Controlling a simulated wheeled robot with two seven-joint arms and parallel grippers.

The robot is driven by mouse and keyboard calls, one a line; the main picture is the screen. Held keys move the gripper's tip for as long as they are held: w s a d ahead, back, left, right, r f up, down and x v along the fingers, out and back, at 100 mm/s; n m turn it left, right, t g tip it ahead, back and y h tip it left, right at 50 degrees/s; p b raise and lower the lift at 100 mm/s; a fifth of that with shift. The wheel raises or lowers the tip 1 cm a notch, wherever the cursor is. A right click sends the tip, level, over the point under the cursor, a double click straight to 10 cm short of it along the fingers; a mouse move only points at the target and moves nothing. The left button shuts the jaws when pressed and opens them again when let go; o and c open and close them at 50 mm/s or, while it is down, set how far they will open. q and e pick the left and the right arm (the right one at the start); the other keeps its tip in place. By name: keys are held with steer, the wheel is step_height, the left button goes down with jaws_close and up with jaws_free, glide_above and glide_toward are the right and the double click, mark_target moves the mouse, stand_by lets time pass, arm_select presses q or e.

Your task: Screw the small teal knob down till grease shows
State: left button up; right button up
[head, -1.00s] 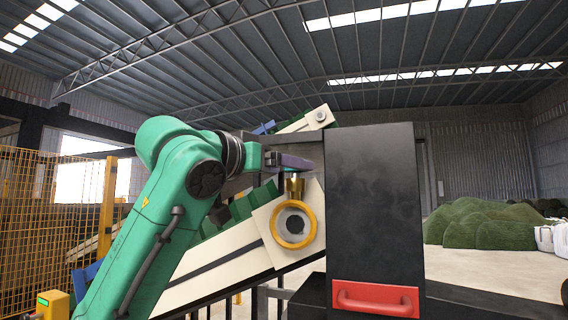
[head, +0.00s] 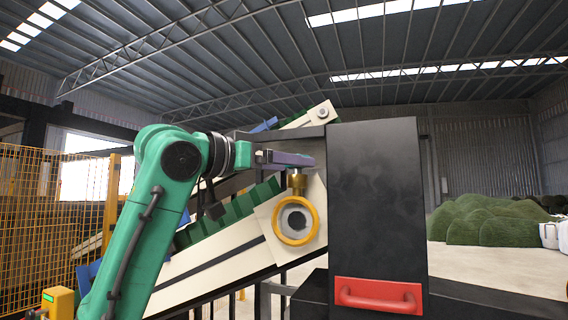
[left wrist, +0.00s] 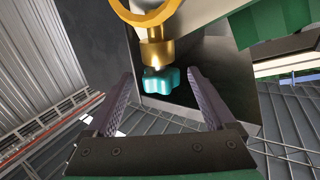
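The small teal knob (left wrist: 160,84) shows in the left wrist view, at the end of a brass cup (left wrist: 157,52). My left gripper (left wrist: 160,73) is open, with one purple-grey finger on each side of the knob and a visible gap on both sides. In the head view the left gripper (head: 301,161) reaches in from the left just above the brass cup (head: 297,184), and the knob is hidden there. The cup sits on top of a yellow ring (head: 274,228) around a dark round hub. No grease is visible. My right gripper is not in view.
A tall black housing (head: 376,200) with a red handle (head: 378,296) stands close right of the gripper. A cream conveyor side (head: 215,268) with green slats slopes below the arm. A yellow mesh fence (head: 55,215) stands at left; green turf heaps lie far right.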

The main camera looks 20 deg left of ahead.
arm_select(q)
steer(key=b+v, duration=0.6)
steer(key=v, duration=0.8)
steer(key=shift+s, duration=0.1)
